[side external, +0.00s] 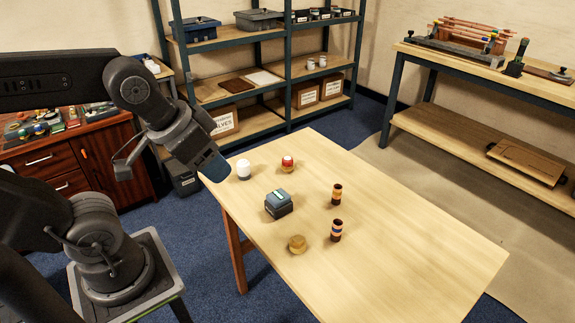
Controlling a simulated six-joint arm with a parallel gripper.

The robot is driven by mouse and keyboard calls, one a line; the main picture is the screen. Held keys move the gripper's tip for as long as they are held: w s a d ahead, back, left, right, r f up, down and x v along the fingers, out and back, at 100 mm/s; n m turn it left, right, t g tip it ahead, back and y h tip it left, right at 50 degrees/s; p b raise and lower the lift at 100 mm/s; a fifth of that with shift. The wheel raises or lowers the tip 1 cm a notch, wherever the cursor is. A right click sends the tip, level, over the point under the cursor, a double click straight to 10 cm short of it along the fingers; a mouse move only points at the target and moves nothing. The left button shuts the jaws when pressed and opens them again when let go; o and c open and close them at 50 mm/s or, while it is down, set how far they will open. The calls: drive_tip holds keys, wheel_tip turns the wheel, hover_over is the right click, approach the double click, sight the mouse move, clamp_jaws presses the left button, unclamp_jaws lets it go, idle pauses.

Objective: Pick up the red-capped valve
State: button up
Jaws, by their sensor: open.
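The red-capped valve (287,163) stands on the wooden table (400,230) near its far left part. Its cap is red with a white patch, and its base is yellowish. My gripper (213,165) is above the table's left edge, to the left of the valve and apart from it. The gripper is open, and nothing shows between its jaws. The fingers are small and partly hidden in this view.
A white-topped piece (243,169) stands left of the valve. A dark blue-grey block (278,204), two banded copper pieces (336,194) (336,230) and a brass-coloured round piece (297,244) stand nearer. The table's right part is clear. Shelves (250,87) stand behind.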

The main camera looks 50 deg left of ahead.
drive_tip(key=shift+o, duration=1.3)
drive_tip(key=shift+w, duration=0.1)
drive_tip(key=n+g+y, duration=0.2)
drive_tip(key=n+y, duration=0.1)
drive_tip(key=n, duration=0.4)
hover_over(287, 159)
drive_tip(key=s+d, duration=0.3)
drive_tip(key=s, duration=0.1)
wheel_tip(287, 159, down, 19)
drive_tip(key=x, duration=0.8)
drive_tip(key=shift+s+d, duration=0.15)
drive_tip(key=shift+x, duration=2.9)
